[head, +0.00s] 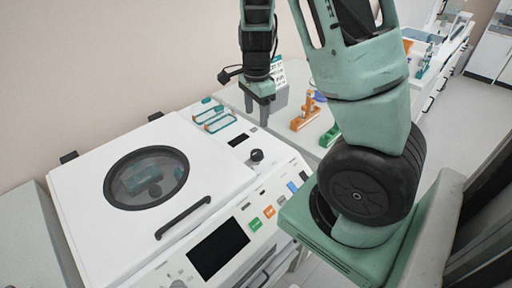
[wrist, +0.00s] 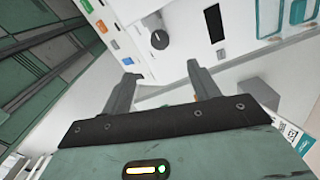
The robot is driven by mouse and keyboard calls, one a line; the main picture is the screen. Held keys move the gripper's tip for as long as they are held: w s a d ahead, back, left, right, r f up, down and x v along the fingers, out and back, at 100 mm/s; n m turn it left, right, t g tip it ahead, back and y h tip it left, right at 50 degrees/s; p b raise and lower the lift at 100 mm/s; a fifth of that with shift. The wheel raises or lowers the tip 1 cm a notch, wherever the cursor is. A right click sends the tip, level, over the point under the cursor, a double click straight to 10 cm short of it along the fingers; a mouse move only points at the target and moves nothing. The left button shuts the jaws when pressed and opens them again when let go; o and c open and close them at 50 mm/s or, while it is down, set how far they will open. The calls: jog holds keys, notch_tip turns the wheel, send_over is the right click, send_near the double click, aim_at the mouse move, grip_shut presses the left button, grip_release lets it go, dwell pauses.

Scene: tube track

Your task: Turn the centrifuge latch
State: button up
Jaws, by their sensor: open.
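The centrifuge (head: 95,190) is a white box with a round dark window in its lid and a black lid handle (head: 183,217). The latch, a black knob (head: 257,155), sits on its top right of the lid; it also shows in the wrist view (wrist: 159,39). My gripper (head: 256,113) points down, open and empty, above and behind the knob in the head view. In the wrist view its two fingers (wrist: 160,75) are apart, with the knob beyond the fingertips and not touched.
Teal-framed pieces (head: 214,118) lie on the centrifuge's top at the back. An orange rack (head: 305,118) and a green rack (head: 330,136) stand on the bench behind. A dark screen (head: 217,247) and coloured buttons (head: 262,217) line the front panel.

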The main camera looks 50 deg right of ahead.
aim_at(256, 153)
notch_tip(256, 153, down, 15)
jog(key=shift+r+b, duration=0.1)
jog(key=shift+b, duration=0.3)
jog(key=c, duration=1)
